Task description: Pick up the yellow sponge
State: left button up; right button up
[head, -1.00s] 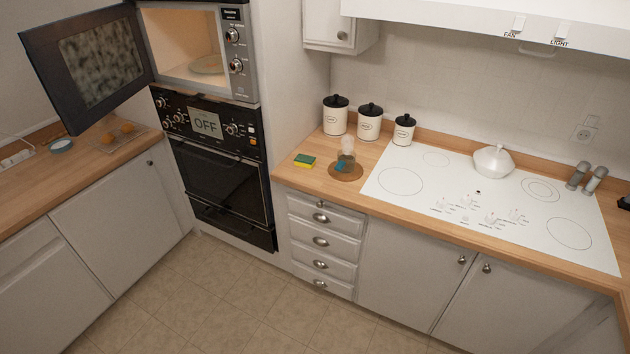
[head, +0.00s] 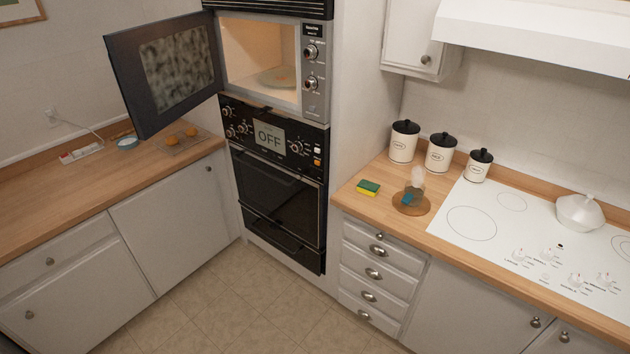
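The yellow sponge (head: 368,188) has a green top layer and lies flat on the wooden counter (head: 364,206), near the counter's left end beside the wall oven. Neither of my grippers shows in the head view.
A round wooden board (head: 424,208) with a steaming item on it sits right of the sponge. Several black-lidded canisters (head: 404,143) stand behind. The microwave door (head: 165,75) hangs open over the left counter (head: 60,190). The floor (head: 230,300) in front is clear.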

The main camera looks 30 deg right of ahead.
aim_at(371, 189)
jog(key=u, duration=0.15)
jog(key=i, duration=1.25)
jog(key=z, duration=0.7)
